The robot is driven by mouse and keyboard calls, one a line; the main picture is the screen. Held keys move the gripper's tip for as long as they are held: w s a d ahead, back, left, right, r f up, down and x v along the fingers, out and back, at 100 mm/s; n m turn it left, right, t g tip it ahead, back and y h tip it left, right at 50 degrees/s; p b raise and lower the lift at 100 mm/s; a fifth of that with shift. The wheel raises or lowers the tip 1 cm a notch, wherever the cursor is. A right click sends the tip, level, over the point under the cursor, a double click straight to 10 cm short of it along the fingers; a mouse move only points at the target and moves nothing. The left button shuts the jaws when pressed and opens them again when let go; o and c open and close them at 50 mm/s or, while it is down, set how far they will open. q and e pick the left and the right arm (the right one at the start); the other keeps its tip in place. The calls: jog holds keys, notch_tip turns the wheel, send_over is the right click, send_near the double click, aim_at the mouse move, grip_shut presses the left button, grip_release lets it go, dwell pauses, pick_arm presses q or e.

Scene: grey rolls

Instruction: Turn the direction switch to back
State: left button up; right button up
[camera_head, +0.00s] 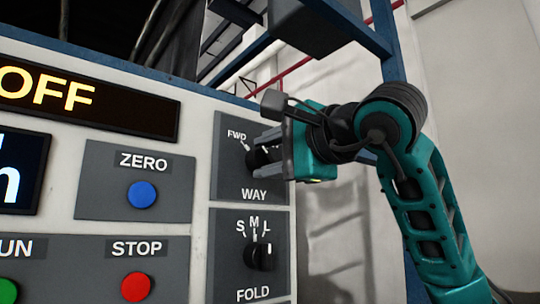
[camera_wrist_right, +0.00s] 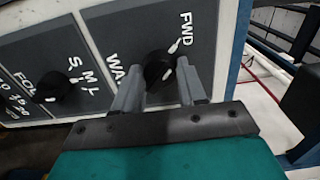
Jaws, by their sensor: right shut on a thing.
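The direction switch is a black rotary knob (camera_head: 252,158) on the grey panel marked WAY, with an FWD label at its upper left in the head view. The BACK label is not visible, and the arm covers that side. The knob also shows in the right wrist view (camera_wrist_right: 158,68), between the two grey fingers. My right gripper (camera_head: 272,155) is shut on the knob, its fingers on either side of it, close to the panel. The knob's exact pointing direction is hard to tell. My left gripper is not in view.
A FOLD knob (camera_head: 260,256) with S, M, L marks sits just below. A blue ZERO button (camera_head: 142,195) and a red STOP button (camera_head: 136,286) are to the left. A blue frame post (camera_head: 392,68) stands behind my right arm.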

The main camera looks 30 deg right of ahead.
jog(key=shift+c, duration=1.3)
jog(key=shift+m, duration=0.4)
jog(key=m, duration=0.3)
jog(key=shift+m, duration=0.4)
jog(key=m, duration=0.4)
jog(key=shift+b, duration=0.35)
jog(key=m, duration=0.5)
jog(key=shift+f+b, duration=0.1)
jog(key=shift+b, duration=0.25)
jog(key=m, duration=0.2)
jog(key=shift+m+b, duration=0.3)
jog(key=shift+m, duration=0.1)
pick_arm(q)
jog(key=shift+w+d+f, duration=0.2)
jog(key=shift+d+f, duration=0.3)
pick_arm(e)
jog(key=shift+m, duration=0.8)
